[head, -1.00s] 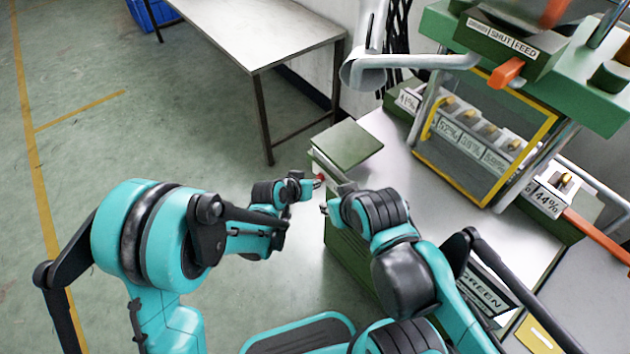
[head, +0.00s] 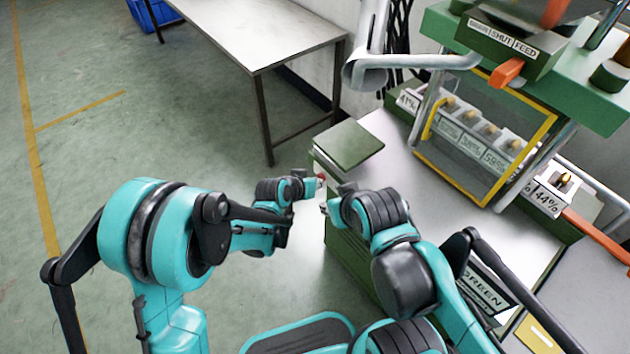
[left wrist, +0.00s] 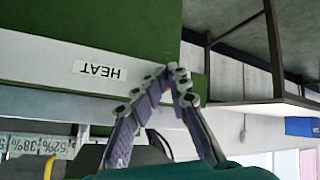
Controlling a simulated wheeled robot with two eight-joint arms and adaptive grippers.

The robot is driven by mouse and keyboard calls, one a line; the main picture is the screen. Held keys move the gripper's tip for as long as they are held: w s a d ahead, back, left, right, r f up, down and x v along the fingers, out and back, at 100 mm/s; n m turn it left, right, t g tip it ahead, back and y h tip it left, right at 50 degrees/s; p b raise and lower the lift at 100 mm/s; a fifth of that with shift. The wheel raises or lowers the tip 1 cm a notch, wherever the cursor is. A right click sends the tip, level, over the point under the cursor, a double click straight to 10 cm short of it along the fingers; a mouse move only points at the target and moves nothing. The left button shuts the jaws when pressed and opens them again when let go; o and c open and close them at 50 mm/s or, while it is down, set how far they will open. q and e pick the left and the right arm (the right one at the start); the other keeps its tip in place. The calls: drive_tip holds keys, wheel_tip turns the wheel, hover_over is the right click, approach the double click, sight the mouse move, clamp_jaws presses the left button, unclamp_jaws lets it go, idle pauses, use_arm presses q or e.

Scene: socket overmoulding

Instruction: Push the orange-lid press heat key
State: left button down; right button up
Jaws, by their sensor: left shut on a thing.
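The HEAT label (left wrist: 100,70) shows upside down on the pale front band of a green box in the left wrist view. My left gripper (left wrist: 170,82) has its fingertips together beside that label, close to the band.
The press with a yellow-framed guard (head: 485,140) and an orange lever (head: 507,72) stands on the bench at right. A grey pipe arm (head: 410,62) reaches over the bench. A steel table (head: 265,35) stands behind. Floor at left is clear.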

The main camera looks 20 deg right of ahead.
use_arm(q)
drive_tip(key=shift+w+d+f, duration=0.1)
drive_tip(key=shift+w+d, duration=0.1)
drive_tip(key=shift+d, duration=0.2)
drive_tip(key=shift+a, duration=0.1)
drive_tip(key=shift+s+a+f, duration=0.1)
drive_tip(key=shift+s+a, duration=0.2)
drive_tip(key=shift+a, duration=0.6)
drive_tip(key=shift+s+a+f, duration=0.1)
drive_tip(key=shift+s+a, duration=0.25)
drive_tip(key=shift+a, duration=0.6)
drive_tip(key=shift+s+a, duration=0.3)
drive_tip(key=shift+a, duration=0.6)
